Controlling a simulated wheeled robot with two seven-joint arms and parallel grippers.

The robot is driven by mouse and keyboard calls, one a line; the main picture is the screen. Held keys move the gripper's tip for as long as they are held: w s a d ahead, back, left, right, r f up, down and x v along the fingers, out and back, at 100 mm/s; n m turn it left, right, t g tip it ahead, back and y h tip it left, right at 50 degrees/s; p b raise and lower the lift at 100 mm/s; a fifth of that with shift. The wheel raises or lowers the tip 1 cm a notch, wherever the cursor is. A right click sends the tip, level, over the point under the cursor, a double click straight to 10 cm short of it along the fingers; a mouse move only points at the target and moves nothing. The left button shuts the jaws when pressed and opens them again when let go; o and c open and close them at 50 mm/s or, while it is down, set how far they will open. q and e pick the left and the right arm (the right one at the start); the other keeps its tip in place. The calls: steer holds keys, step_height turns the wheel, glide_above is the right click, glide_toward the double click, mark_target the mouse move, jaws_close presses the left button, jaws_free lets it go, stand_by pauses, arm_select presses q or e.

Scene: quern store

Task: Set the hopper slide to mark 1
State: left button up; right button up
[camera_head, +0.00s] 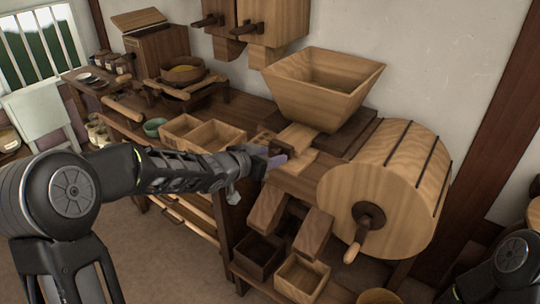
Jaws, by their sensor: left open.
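The wooden hopper (318,98) is a wide, open-topped funnel on the bench beside the drum. A pale wooden slide (297,137) sticks out below it toward the front left. Marks on the slide are too small to read. My left gripper (276,160) is open, just in front of and below the slide's outer end. The gripper hides part of the bench there, and I cannot tell whether it touches the slide. Part of my right arm shows at the lower right, but its gripper is out of view.
A large wooden drum (385,185) with a crank (356,243) stands right of the gripper. Two wooden chutes (312,232) sit above small boxes (302,277). Open wooden trays (212,137), a green bowl (154,126) and a quern (184,76) stand along the bench to the left.

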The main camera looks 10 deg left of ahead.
arm_select(q)
steer(key=p+v, duration=0.1)
steer(key=v, duration=0.6)
steer(key=shift+s+p, duration=0.3)
steer(key=shift+a+r, duration=0.1)
steer(key=s+d+f+n+g+p, duration=0.1)
steer(key=s+d+f, duration=0.15)
steer(key=f, duration=0.45)
steer(key=s+d+f+n+g+y, duration=0.1)
steer(key=s+f+n+g, duration=0.1)
steer(key=s+f, duration=0.35)
steer(key=s+d+f+n+g+p, duration=0.1)
steer(key=d+f, duration=0.1)
steer(key=f, duration=0.6)
steer(key=s+d+f+g, duration=0.2)
steer(key=s+f, duration=0.2)
steer(key=s, duration=0.4)
steer(key=s+d+f+n+g+p, duration=0.1)
steer(key=s+d+f+g, duration=0.2)
steer(key=s+f, duration=0.2)
steer(key=s+d+f+n+g+p, duration=0.1)
steer(key=s+f, duration=0.4)
steer(key=s, duration=0.6)
steer(key=shift+d+f+g, duration=0.2)
steer(key=shift+d+g, duration=0.7)
steer(key=shift+d, duration=0.15)
